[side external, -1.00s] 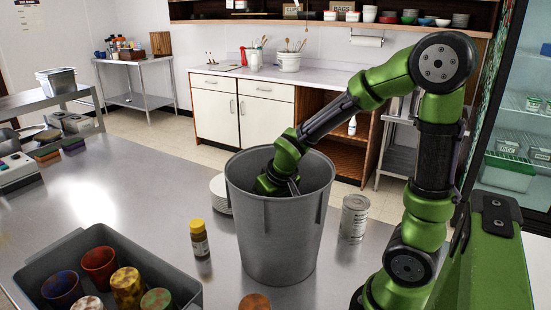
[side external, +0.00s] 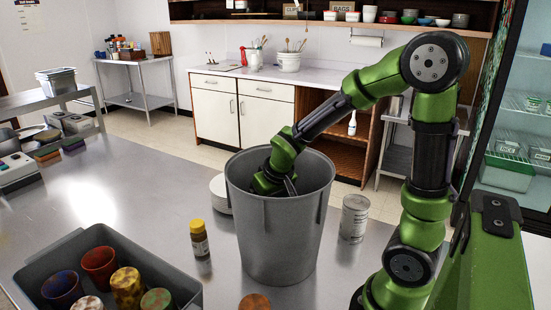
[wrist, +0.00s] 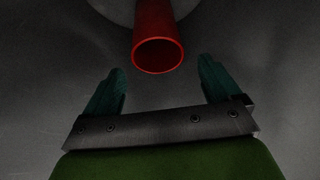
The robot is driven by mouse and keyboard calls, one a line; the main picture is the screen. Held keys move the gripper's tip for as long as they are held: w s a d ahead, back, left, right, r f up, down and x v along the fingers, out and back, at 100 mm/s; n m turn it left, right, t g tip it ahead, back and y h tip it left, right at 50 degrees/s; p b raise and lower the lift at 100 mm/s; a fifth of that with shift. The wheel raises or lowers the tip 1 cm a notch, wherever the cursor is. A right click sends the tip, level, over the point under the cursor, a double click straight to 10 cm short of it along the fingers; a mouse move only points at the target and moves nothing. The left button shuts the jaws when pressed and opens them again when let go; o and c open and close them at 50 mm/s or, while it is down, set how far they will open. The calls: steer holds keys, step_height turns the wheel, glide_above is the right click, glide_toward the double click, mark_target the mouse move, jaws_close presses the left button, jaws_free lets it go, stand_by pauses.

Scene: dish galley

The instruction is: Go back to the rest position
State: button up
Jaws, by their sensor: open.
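My gripper shows in the wrist view (wrist: 160,88), with its two dark green fingers spread wide and nothing between them. A red cup-like cylinder (wrist: 157,58) lies just ahead of the fingertips, its round open end facing the camera. It is apart from the fingers. In the side view my wrist reaches down into a tall grey bin (side external: 277,235), and the bin's wall hides the fingertips and whatever lies inside.
A grey tub (side external: 190,285) with several coloured cups stands front left. A yellow-capped bottle (side external: 199,240) and stacked white plates (side external: 219,192) are left of the bin; a metal can (side external: 354,218) is right.

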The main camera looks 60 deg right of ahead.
step_height(320, 180, up, 20)
steer(key=r, duration=0.1)
steer(key=w+a+m, duration=0.2)
steer(key=w+m, duration=0.1)
steer(key=w, duration=1.7)
steer(key=shift+w+a+g+h, duration=0.2)
steer(key=shift+a+g+h, duration=0.1)
steer(key=shift+h, duration=0.1)
